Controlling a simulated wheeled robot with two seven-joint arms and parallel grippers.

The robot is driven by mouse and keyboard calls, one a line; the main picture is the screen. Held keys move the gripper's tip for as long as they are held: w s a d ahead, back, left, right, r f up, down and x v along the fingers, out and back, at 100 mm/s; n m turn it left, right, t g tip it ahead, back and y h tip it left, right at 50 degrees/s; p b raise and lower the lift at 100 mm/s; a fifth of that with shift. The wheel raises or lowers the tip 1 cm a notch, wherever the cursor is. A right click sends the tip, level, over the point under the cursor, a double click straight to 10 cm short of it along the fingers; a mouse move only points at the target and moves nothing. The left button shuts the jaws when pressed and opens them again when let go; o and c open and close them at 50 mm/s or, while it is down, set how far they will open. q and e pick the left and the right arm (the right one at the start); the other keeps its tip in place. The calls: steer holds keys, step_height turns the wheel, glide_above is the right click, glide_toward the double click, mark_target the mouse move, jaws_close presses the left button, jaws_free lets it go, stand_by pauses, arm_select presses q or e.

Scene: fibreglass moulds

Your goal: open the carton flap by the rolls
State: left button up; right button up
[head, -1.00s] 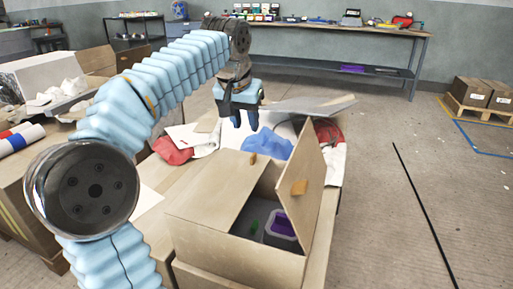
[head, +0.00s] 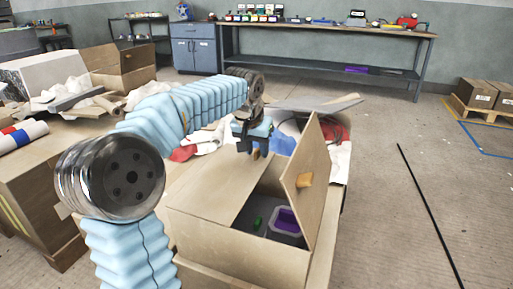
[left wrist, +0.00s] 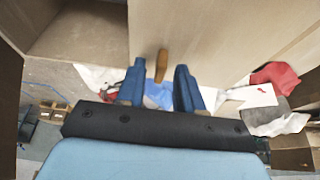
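The carton (head: 230,250) stands on a bench. Its left flap (head: 215,190), the one on the side of the rolls, lies shut and has a small wooden knob (head: 256,154). Its right flap (head: 308,165) stands open with an orange-tan knob (head: 305,180). My left gripper (head: 252,150) is low over the shut flap's knob. In the left wrist view its blue fingers (left wrist: 160,72) are open on either side of that knob (left wrist: 161,65), with a gap on both sides. The rolls (head: 22,137), white, red and blue, lie at the far left. My right gripper is out of view.
Inside the carton are a purple-lined tray (head: 285,220) and a green item (head: 257,222). Cloths, one red and white (head: 335,150), lie behind the carton. The raised right flap stands close to my left gripper.

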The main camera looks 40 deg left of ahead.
arm_select(q)
jaws_close()
stand_by(1.3)
